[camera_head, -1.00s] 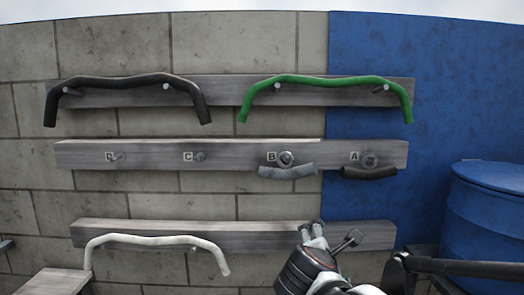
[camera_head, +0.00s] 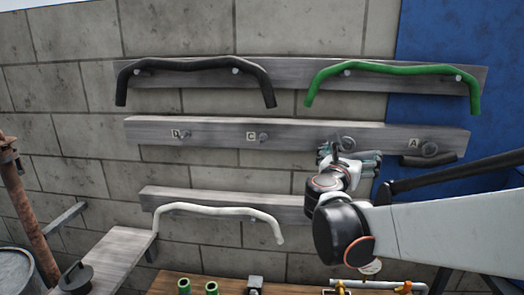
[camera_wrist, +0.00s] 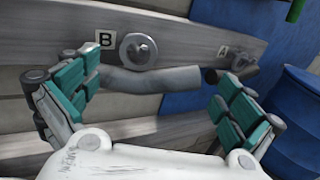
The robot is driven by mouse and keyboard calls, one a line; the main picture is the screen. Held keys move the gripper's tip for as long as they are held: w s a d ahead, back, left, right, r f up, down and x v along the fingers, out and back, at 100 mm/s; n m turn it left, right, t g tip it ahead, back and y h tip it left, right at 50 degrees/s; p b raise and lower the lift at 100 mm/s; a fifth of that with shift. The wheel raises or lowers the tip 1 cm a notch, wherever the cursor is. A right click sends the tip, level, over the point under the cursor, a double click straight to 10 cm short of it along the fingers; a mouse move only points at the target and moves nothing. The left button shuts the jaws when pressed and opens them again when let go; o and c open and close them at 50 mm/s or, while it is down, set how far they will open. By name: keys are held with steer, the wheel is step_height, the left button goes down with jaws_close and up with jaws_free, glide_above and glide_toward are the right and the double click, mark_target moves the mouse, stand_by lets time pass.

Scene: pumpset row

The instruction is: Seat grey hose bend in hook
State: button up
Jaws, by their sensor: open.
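The grey hose bend (camera_wrist: 150,80) lies across the wrist view just below the round hook marked B (camera_wrist: 137,50). It looks roughly level, with a slight bow. I cannot tell whether it rests in the hook. My gripper (camera_wrist: 148,78) is open, with one teal-padded finger near each end of the bend. No firm contact is visible. In the head view my gripper (camera_head: 348,158) is in front of the middle rail and hides most of the bend. Hook B (camera_head: 347,143) shows just above it.
A black hose piece (camera_head: 428,159) is at hook A (camera_head: 430,148), close on the right. Hooks C (camera_head: 263,138) and D (camera_head: 184,135) are empty. Long black (camera_head: 195,65) and green hoses (camera_head: 395,68) hang above, a white hose (camera_head: 220,209) below. A blue drum (camera_wrist: 295,110) stands right.

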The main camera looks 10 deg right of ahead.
steer(key=x, duration=0.3)
steer(key=p+x, duration=0.1)
steer(key=x, duration=0.2)
steer(key=shift+s+d+r, duration=0.15)
steer(key=shift+r, duration=0.1)
steer(key=shift+w+d, duration=0.15)
steer(key=shift+w, duration=0.1)
steer(key=shift+s, duration=0.15)
steer(key=shift+c, duration=1.3)
steer(key=c, duration=0.6)
steer(key=shift+r, duration=0.1)
steer(key=shift+r, duration=0.15)
steer(key=b+v, duration=0.1)
steer(key=v, duration=1.7)
